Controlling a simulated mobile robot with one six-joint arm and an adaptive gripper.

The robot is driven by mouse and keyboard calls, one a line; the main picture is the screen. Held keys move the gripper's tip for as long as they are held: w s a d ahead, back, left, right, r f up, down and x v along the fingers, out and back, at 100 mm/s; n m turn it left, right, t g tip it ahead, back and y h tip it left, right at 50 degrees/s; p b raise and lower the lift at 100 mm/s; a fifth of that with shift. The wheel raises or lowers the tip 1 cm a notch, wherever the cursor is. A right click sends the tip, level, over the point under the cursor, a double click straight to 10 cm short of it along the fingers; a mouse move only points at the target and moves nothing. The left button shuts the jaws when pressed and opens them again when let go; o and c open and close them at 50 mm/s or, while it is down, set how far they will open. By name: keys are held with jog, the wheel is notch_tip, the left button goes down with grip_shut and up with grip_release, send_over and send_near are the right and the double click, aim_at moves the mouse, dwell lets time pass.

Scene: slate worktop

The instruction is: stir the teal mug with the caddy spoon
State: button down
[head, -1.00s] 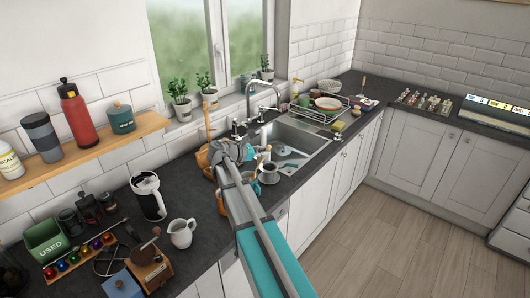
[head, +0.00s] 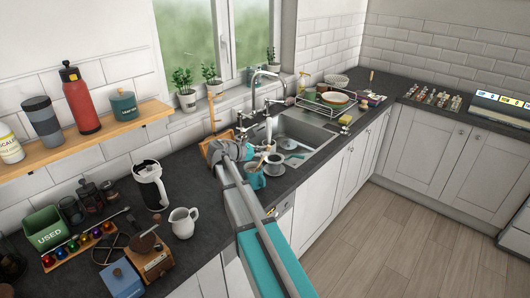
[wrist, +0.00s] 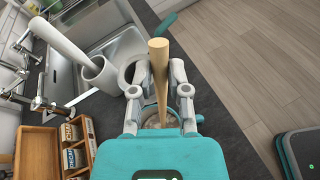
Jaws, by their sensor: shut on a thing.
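My gripper (wrist: 162,95) is shut on the spoon, whose pale wooden handle (wrist: 158,58) stands up between the fingers in the wrist view. The handle also shows in the head view (head: 262,160), just above the teal mug. The teal mug (head: 255,180) stands on the worktop by the sink's front left corner, partly behind my arm. My gripper is over the mug. In the wrist view the fingers and teal gripper body cover most of it. The spoon's lower end is hidden, so I cannot tell how deep it reaches.
A pale cup (head: 275,168) stands close right of the mug. A wooden caddy (wrist: 38,150) with tea boxes is to the left. The sink (head: 304,134) and tap (head: 257,85) lie behind. A white jug (head: 183,222) and a grinder (head: 152,258) stand nearer on the worktop.

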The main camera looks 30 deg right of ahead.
jog(key=shift+w+a+f+b, duration=0.15)
jog(key=shift+f+b, duration=0.2)
jog(key=shift+f, duration=0.15)
dwell(0.4)
